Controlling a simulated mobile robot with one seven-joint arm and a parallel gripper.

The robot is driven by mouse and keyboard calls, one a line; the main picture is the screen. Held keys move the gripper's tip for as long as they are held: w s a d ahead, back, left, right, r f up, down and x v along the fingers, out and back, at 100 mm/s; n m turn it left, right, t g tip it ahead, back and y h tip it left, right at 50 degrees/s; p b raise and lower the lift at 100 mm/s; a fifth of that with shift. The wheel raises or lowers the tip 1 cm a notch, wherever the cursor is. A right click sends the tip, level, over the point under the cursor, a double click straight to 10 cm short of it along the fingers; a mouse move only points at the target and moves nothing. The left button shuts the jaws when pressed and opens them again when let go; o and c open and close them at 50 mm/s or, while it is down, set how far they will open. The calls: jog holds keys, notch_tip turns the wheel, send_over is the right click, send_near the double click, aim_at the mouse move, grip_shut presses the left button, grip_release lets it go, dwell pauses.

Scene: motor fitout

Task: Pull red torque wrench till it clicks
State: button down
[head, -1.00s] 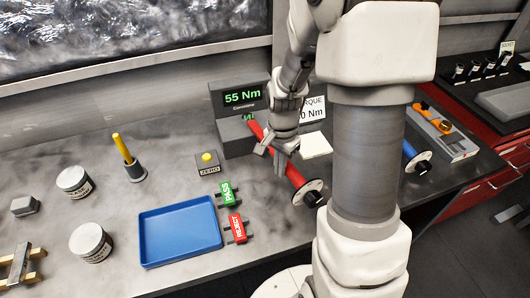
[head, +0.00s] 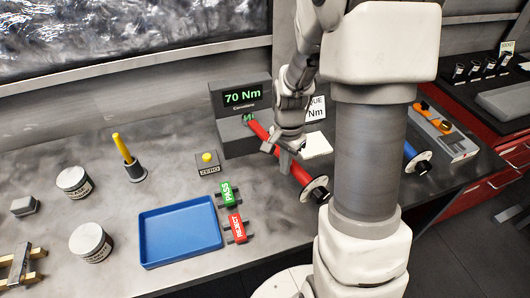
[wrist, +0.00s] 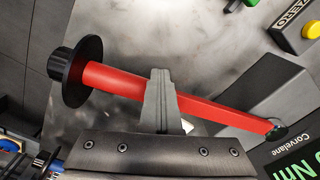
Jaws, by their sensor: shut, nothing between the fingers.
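The red torque wrench (head: 291,168) runs from the tester (head: 238,133) down to a black end with a round flange at the bench's front. In the wrist view the wrench (wrist: 215,115) lies across the picture, its flange at left. My gripper (head: 284,160) is shut with nothing between its fingers. Its fingers (wrist: 160,78) overlap the wrench's middle in the wrist view; I cannot tell how firmly they touch it. The tester's screen (head: 242,97) reads 70 Nm in green. My arm partly covers the torque sign (head: 316,108) behind.
A yellow button box (head: 208,164), a green PASS tag (head: 227,194), a red REJECT tag (head: 236,228) and an empty blue tray (head: 180,232) lie left of the wrench. A blue-handled tool (head: 411,152) is at right, partly behind my column.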

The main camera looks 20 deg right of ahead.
jog(key=shift+w+d, duration=0.1)
jog(key=shift+d, duration=0.35)
dwell(0.4)
jog(key=shift+a, duration=0.15)
jog(key=a, duration=0.8)
jog(key=shift+s, duration=0.3)
dwell(0.7)
notch_tip(320, 180, up, 9)
jog(key=p, duration=0.6)
dwell(0.4)
dwell(0.4)
